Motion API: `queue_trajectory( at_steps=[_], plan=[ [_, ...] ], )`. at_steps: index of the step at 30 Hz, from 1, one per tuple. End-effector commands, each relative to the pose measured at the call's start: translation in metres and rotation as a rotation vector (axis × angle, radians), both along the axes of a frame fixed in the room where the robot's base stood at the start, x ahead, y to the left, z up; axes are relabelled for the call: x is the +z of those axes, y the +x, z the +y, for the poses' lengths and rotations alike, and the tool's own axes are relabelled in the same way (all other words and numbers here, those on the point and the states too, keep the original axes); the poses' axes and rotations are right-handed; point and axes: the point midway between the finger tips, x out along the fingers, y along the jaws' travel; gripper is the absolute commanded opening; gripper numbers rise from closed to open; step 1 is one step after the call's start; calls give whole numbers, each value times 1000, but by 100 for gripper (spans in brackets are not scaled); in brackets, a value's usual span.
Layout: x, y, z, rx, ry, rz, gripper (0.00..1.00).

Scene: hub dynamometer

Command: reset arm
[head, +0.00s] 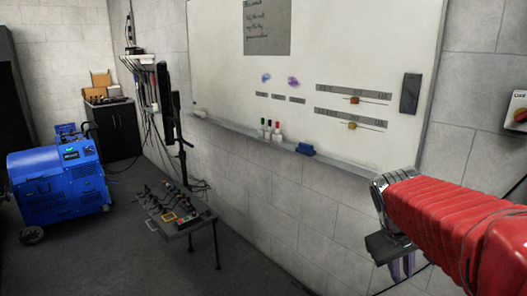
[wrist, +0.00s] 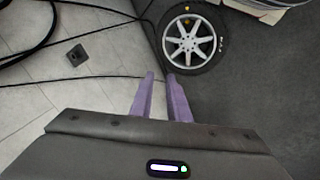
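My red-sleeved arm (head: 445,215) reaches in from the right side of the head view, in front of the block wall. My gripper (head: 401,275) hangs below the dark wrist housing, with its purple fingers pointing down. In the wrist view, the two purple fingers of my gripper (wrist: 161,78) stand apart with a gap between their tips. Nothing is held between them.
A wheel with a tyre (wrist: 194,37) lies on the floor beyond the fingers, near black cables (wrist: 85,78). A whiteboard (head: 230,80) with a marker ledge (head: 240,132) is on the wall. A control table (head: 190,227) and blue machine (head: 58,185) stand left. Floor between is open.

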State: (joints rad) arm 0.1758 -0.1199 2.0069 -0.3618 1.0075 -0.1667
Motion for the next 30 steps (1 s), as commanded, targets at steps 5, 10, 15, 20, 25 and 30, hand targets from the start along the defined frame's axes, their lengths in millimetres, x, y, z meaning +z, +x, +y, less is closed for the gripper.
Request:
queue_trajectory(
  at_steps=[5, 10, 15, 20, 25, 30],
  plan=[
    [-10, -30, 36, -59, 102, -60, 16],
    [-20, -56, 66, -107, 191, -107, 16],
    [-29, -83, 93, -137, 268, -143, 16],
    [-35, -106, 114, -143, 326, -173, 16],
    [-40, -130, 132, -131, 369, -197, 16],
    [-38, -148, 143, -102, 385, -234, 16]
  ],
)
